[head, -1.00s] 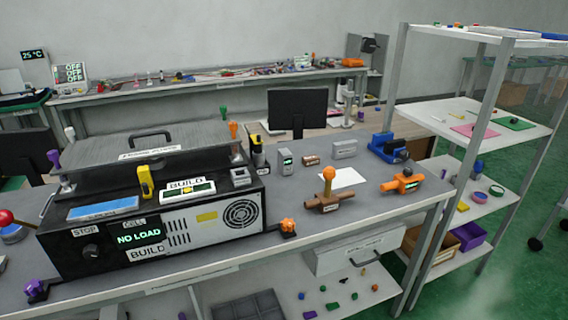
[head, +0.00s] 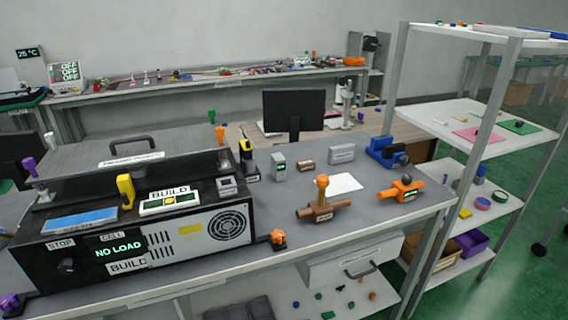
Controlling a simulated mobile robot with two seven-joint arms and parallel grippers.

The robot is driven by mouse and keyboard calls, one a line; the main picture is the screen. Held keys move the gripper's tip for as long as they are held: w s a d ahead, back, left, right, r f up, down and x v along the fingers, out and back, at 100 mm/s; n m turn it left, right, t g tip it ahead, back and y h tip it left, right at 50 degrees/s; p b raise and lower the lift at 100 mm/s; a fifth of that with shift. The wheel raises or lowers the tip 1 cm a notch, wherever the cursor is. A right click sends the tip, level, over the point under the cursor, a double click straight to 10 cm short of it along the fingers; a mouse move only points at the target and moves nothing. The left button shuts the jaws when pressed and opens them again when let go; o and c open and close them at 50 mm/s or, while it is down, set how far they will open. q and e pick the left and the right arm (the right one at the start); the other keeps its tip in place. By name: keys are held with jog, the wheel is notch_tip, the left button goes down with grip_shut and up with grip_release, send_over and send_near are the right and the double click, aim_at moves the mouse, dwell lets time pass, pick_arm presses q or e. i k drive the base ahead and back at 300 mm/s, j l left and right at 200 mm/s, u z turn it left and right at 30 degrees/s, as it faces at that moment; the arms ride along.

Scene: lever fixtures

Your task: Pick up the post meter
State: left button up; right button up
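No label that I can read names the post meter. A small grey upright box with a greenish display (head: 278,167) stands on the bench right of the large black-and-white machine and looks like a meter. A black holder with a yellow top (head: 247,160) stands just left of it, with a small label at its foot. A small grey device with a screen (head: 227,186) sits on the machine's right end. Neither of my grippers is in view.
The machine (head: 130,240) with its "NO LOAD" display fills the bench's left. Right of it are a copper cylinder (head: 306,166), a grey box (head: 342,153), white paper (head: 345,183), a brown lever valve (head: 322,205) and an orange valve (head: 402,190). A shelf rack (head: 480,140) stands at right.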

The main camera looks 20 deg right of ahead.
aim_at(278, 162)
jog(key=i+l, duration=0.15)
jog(key=l, duration=0.15)
jog(key=i+l, duration=0.1)
jog(key=l, duration=0.2)
jog(key=i+l, duration=0.15)
jog(key=l, duration=0.15)
jog(key=i+l+u, duration=0.1)
jog(key=l+u, duration=0.15)
jog(key=u, duration=0.15)
jog(key=l+u, duration=0.25)
jog(key=u, duration=0.2)
